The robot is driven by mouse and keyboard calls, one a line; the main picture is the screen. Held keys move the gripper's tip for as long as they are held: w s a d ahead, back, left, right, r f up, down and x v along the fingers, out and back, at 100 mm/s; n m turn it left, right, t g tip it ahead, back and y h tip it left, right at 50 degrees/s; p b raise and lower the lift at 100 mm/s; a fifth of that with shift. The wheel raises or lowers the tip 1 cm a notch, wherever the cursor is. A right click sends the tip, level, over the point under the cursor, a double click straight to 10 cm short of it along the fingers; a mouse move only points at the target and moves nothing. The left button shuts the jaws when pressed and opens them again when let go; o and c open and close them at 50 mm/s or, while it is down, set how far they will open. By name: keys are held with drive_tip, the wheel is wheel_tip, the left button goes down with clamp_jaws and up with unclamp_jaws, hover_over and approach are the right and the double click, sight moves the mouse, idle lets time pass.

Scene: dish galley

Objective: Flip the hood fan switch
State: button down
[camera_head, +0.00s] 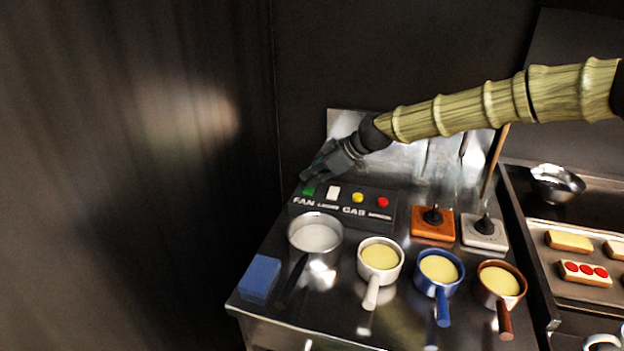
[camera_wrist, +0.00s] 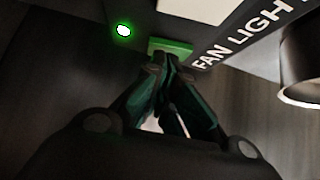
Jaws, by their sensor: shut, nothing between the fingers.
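The fan switch is a green rocker (camera_head: 309,190) at the left end of the dark control panel (camera_head: 345,211), above the white word FAN. In the wrist view the green switch (camera_wrist: 171,46) is right at my fingertips, and a small round green light (camera_wrist: 124,30) glows beside it. My gripper (camera_head: 307,176) is shut and empty, its fingertips at the switch; it also shows in the wrist view (camera_wrist: 165,62). I cannot tell whether the tips touch the switch. The fingers hide part of the switch's near edge.
On the panel, a white switch (camera_head: 333,193), a yellow button (camera_head: 358,197) and a red button (camera_head: 383,202) sit right of the fan switch. A steel pan (camera_head: 315,222) and several small handled pots stand in front. A blue block (camera_head: 260,278) lies front left.

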drive_tip(key=shift+r+p, duration=0.3)
drive_tip(key=shift+r, duration=0.25)
drive_tip(key=r, duration=0.1)
drive_tip(key=r+p, duration=0.1)
drive_tip(key=shift+s+r, duration=0.2)
drive_tip(key=shift+r, duration=0.2)
drive_tip(key=s+b+v, duration=0.1)
drive_tip(key=b+v, duration=0.1)
drive_tip(key=v, duration=0.8)
drive_tip(key=shift+a, duration=0.2)
